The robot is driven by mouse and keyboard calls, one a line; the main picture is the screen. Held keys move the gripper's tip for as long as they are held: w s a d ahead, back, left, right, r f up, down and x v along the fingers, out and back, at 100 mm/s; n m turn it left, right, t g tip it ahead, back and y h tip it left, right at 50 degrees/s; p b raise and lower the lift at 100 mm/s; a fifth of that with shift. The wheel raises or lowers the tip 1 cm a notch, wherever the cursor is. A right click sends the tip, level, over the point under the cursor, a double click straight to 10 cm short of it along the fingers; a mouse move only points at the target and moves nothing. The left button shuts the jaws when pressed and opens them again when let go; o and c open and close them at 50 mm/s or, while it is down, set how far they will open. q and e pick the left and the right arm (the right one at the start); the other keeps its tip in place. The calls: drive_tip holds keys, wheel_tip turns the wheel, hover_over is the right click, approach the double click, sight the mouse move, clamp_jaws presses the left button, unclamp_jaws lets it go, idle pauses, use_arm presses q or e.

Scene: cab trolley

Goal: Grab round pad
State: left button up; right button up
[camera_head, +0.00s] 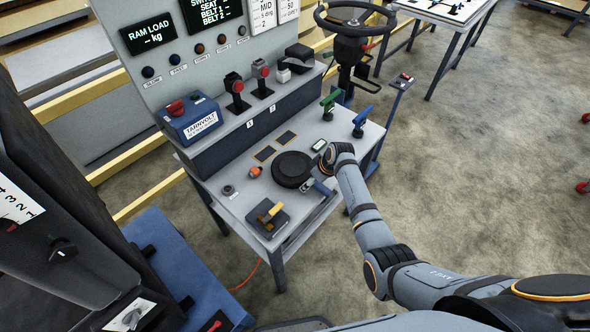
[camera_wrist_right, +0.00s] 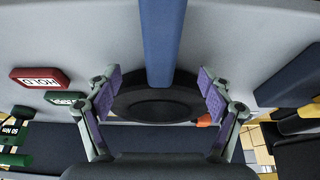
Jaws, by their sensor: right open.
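The round pad (camera_head: 292,168) is a thick black disc lying flat on the grey trolley top (camera_head: 235,205). My right gripper (camera_head: 308,184) is at the pad's near right side, low over the trolley. In the right wrist view its fingers (camera_wrist_right: 158,84) are spread and empty, with the black round pad (camera_wrist_right: 157,108) showing between and beyond them. I cannot tell whether the fingers touch it. A blue bar (camera_wrist_right: 158,40) crosses in front of part of the pad there. My left gripper is not in view.
An orange knob (camera_head: 255,172) and a yellow-handled block (camera_head: 270,216) lie left of and below the pad. Flat dark rectangles (camera_head: 265,153) lie behind it. Green (camera_head: 329,105) and blue (camera_head: 361,120) handles stand at the right. A blue box (camera_head: 190,120) sits on the raised shelf.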

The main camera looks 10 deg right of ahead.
drive_tip(key=shift+s+r, duration=0.1)
drive_tip(key=shift+s, duration=0.1)
drive_tip(key=c, duration=1.6)
clamp_jaws()
drive_tip(key=shift+w, duration=0.1)
